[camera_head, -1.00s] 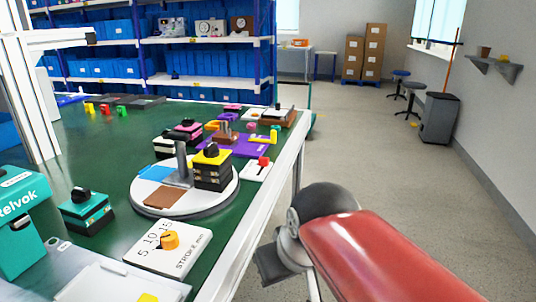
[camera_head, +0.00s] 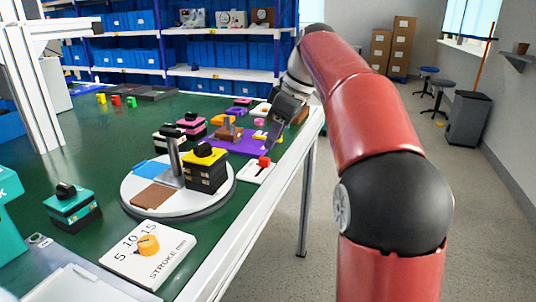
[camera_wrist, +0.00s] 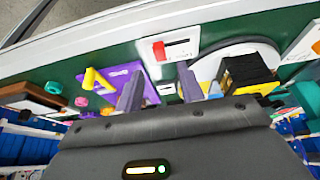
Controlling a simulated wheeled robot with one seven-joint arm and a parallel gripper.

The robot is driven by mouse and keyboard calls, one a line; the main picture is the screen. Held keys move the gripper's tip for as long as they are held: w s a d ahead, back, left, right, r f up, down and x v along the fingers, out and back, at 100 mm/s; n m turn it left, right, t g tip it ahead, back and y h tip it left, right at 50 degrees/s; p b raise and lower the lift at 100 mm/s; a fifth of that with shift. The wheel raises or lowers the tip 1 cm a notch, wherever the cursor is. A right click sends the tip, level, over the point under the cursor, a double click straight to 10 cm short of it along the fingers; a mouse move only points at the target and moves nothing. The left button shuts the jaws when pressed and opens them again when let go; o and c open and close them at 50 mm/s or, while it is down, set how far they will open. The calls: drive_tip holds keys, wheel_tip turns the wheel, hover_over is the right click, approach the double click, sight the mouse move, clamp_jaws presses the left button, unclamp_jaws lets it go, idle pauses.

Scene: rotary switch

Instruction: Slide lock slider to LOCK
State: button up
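The lock slider is a white plate (camera_head: 256,175) with a red knob (camera_head: 264,161), near the right edge of the green table. In the wrist view the plate (camera_wrist: 182,43) has a dark slot, and the red knob (camera_wrist: 159,51) sits at the slot's left end. Any lettering on it is too small to read. My gripper (camera_wrist: 158,82) is open and empty, its two grey fingers apart and pointing toward the plate without visible contact. In the head view my gripper (camera_head: 277,122) is above the table's right edge, beyond the plate.
A round white turntable (camera_head: 133,185) with a yellow-topped black block (camera_head: 205,172) and a grey post stands left of the plate. A purple board (camera_head: 225,143) with a yellow handle lies behind it. A white stroke dial (camera_head: 165,262) is in front.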

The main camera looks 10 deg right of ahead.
sight(265, 158)
drive_tip(key=b+x, duration=0.1)
drive_tip(key=x, duration=0.5)
drive_tip(key=shift+c, duration=0.5)
clamp_jaws()
